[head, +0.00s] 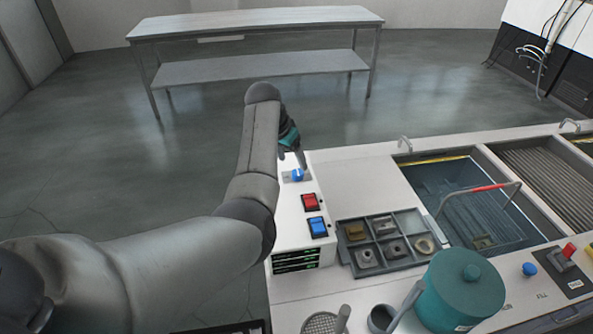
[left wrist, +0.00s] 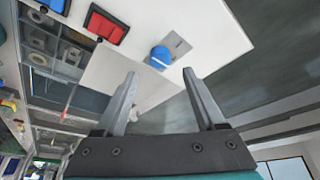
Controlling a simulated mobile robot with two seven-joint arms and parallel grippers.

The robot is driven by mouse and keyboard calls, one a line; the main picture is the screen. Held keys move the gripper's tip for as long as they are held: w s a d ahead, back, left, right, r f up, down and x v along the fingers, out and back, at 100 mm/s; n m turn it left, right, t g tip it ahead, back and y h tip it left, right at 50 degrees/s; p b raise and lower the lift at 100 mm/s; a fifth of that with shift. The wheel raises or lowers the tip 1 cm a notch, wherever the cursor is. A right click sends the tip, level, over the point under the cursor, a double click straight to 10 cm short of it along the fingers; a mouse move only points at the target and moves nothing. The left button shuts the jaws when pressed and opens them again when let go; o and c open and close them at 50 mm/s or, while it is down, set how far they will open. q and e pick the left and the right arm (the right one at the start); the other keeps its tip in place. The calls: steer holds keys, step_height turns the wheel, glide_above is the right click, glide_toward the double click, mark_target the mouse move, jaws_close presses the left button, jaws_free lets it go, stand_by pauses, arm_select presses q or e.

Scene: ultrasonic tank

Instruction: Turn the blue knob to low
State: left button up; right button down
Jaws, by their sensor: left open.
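The blue knob (head: 297,174) sits on a small grey plate at the far end of the white control box (head: 290,220). In the left wrist view the blue knob (left wrist: 160,57) shows a white line across its face and lies ahead of the fingertips, between their lines. My left gripper (left wrist: 158,75) is open and empty, with its fingers apart from the knob. In the head view my left gripper (head: 301,160) is just beyond the knob, partly hidden by its own arm. My right gripper is in neither view.
A red switch (head: 310,202) and a blue switch (head: 317,227) stand on the box nearer me. A divided tray (head: 342,252) with metal parts, a water tank (head: 432,198) and a teal pot (head: 460,290) are to the right. Open floor lies beyond the box.

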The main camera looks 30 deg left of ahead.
mark_target(298, 172)
arm_select(q)
steer(key=b+x, duration=0.1)
steer(key=x, duration=0.3)
steer(key=shift+w+f, duration=0.1)
steer(key=shift+f, duration=0.15)
steer(key=shift+b+x, duration=0.3)
steer(key=shift+x, duration=0.45)
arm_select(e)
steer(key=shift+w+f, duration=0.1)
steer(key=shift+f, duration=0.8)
arm_select(q)
jaws_close()
